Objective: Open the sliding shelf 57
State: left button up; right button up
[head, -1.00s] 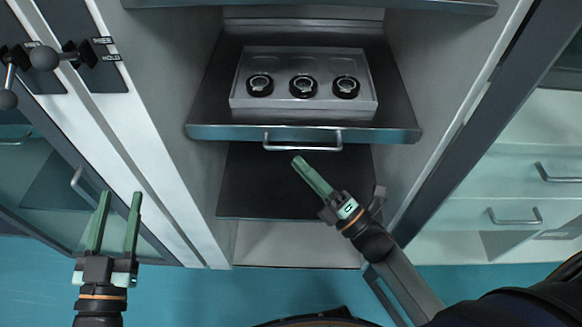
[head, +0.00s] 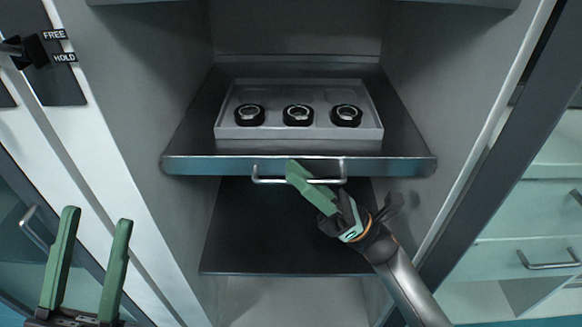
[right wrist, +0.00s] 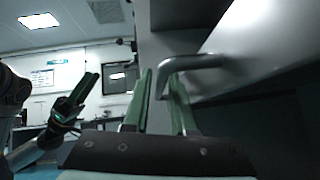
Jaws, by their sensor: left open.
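The sliding shelf (head: 190,164) is a dark metal shelf inside the tall cabinet, with a bar handle (head: 268,181) on its front lip. No number is readable on it. My right gripper (head: 294,171) is at the right part of the handle, overlapping it in the head view. In the right wrist view its green fingers (right wrist: 161,88) are apart, with the handle (right wrist: 200,62) reaching between their tips; contact is unclear. My left gripper (head: 92,232) is open and empty at the lower left, away from the shelf.
A grey tray (head: 228,133) with three black ring-shaped parts (head: 298,115) sits on the shelf. A lower dark shelf (head: 270,235) lies below. Cabinet side walls (head: 440,85) flank both sides. Drawers with handles (head: 548,259) stand at right; FREE/HOLD levers (head: 30,50) are upper left.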

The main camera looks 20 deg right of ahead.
jog(key=shift+x, duration=1.25)
grip_shut()
dwell(0.5)
